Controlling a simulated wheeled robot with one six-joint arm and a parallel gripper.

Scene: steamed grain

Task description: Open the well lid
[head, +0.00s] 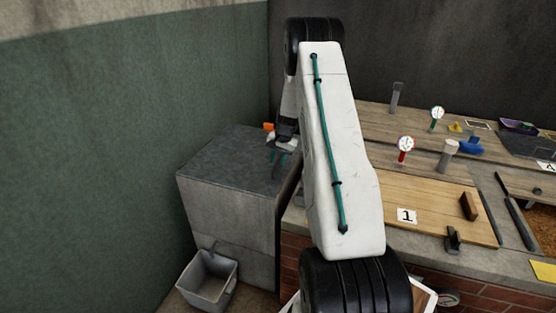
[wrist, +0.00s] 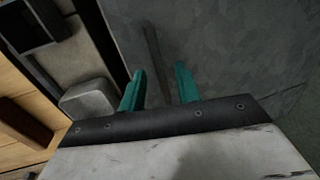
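A grey block-like box (head: 228,228) stands left of the counter, with a flat, dark grey mottled top (head: 225,160) that looks like the well lid; it lies flat. My gripper (head: 278,158) is over the right part of this top, partly hidden by my arm. In the wrist view, the two teal fingers of my gripper (wrist: 160,88) are apart. A thin dark bar (wrist: 152,58), perhaps a handle, shows on the grey top (wrist: 225,45) beyond the fingertips, roughly in line with the gap. I cannot tell whether the fingers touch anything.
A grey bucket (head: 208,281) stands below a small spout on the box's front. A wooden board (head: 435,195) marked 1, with a block handle, lies on the counter to the right. Gauges and tools stand behind it. A green wall (head: 120,150) is close on the left.

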